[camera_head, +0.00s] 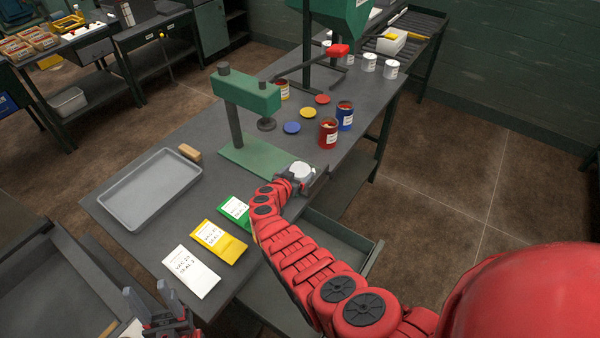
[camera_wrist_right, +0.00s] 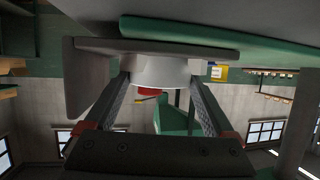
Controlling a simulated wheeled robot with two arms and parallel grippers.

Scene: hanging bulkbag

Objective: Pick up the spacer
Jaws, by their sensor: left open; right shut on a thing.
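A short white round piece, which I take to be the spacer (camera_head: 301,169), is at the near right edge of the workbench, beside the green base plate of the press. My right gripper (camera_head: 297,180) is shut on it. In the right wrist view the white piece (camera_wrist_right: 155,70) sits between the two fingers (camera_wrist_right: 155,95), against a dark grey plate (camera_wrist_right: 170,47). I cannot tell whether it is clear of that plate. My left gripper (camera_head: 158,302) is open and empty at the bottom left, near the bench's front corner.
The green press (camera_head: 247,95) stands behind the right gripper. A grey tray (camera_head: 150,188), a wooden block (camera_head: 190,152) and white (camera_head: 191,272), yellow (camera_head: 219,241) and green (camera_head: 235,210) packets lie on the bench. Red (camera_head: 328,133) and blue (camera_head: 345,116) cans stand further back.

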